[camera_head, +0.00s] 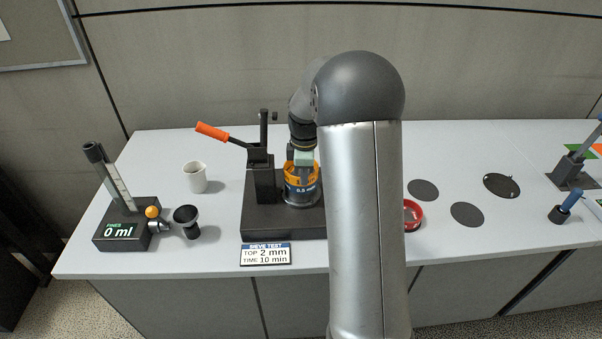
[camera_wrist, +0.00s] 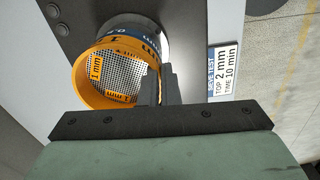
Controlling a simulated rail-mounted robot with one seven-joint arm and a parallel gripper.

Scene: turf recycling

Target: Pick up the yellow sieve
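The yellow sieve (camera_wrist: 88,92), marked 1 mm and with a mesh floor, is at the top of a stack on the shaker. It also shows in the head view (camera_head: 289,169), partly hidden by my gripper. Right below it is a blue sieve (camera_head: 299,190) marked 0.5. I cannot tell a clear gap between the two. My gripper (camera_wrist: 160,84) points down at the yellow sieve's rim. Its narrow fingers are close together with the sieve's wall between them, one inside and one outside.
The dark shaker base (camera_head: 262,222) carries a post with an orange-handled lever (camera_head: 213,131). A red ring-shaped sieve (camera_head: 414,215) is partly behind my arm. Dark discs (camera_head: 467,214) lie right.

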